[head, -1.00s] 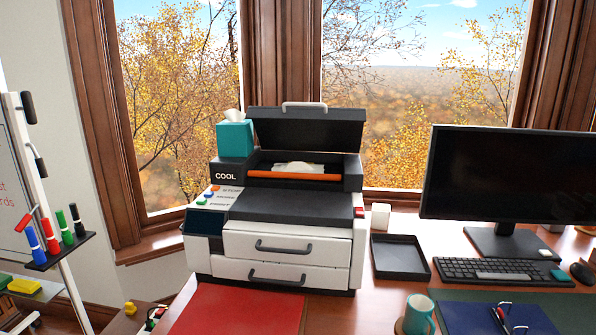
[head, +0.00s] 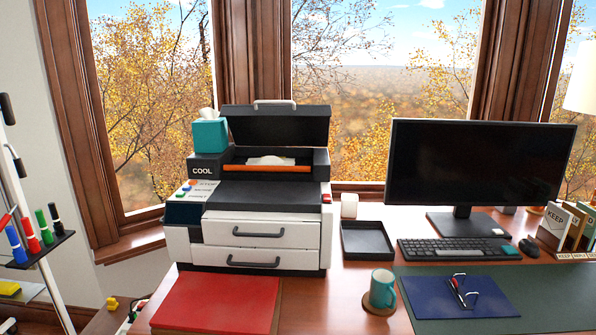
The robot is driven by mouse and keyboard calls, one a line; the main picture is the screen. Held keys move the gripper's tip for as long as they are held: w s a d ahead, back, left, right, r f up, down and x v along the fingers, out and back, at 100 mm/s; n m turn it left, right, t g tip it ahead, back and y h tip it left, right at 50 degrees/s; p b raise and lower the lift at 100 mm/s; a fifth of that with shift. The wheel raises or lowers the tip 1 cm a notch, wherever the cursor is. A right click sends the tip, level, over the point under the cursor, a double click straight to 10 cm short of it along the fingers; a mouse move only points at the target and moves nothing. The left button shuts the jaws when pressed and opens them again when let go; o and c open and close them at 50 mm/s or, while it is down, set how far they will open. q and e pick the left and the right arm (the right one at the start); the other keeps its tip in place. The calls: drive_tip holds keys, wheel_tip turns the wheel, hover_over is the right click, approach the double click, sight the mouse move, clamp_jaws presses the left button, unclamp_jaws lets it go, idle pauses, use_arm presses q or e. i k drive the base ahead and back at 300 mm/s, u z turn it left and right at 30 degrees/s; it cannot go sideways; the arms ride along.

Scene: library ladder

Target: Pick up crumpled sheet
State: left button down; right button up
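A crumpled white sheet (head: 270,161) shows in the open top of the printer (head: 262,230), behind an orange bar (head: 266,169). Only its upper part is visible; the rest is hidden inside the opening. The printer's dark lid (head: 276,126) stands raised, with a light handle on top. Neither of my grippers is in the head view.
A teal tissue box (head: 210,136) sits on the printer's left side. A red folder (head: 220,303) lies in front. To the right are a black tray (head: 367,240), a teal mug (head: 382,289), a monitor (head: 475,165), a keyboard (head: 455,250) and a blue folder (head: 457,297).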

sight(267, 160)
drive_tip(key=z, duration=0.35)
drive_tip(key=k, duration=0.8)
drive_tip(key=u, duration=0.55)
drive_tip(key=i, duration=1.55)
drive_tip(key=u, duration=0.65)
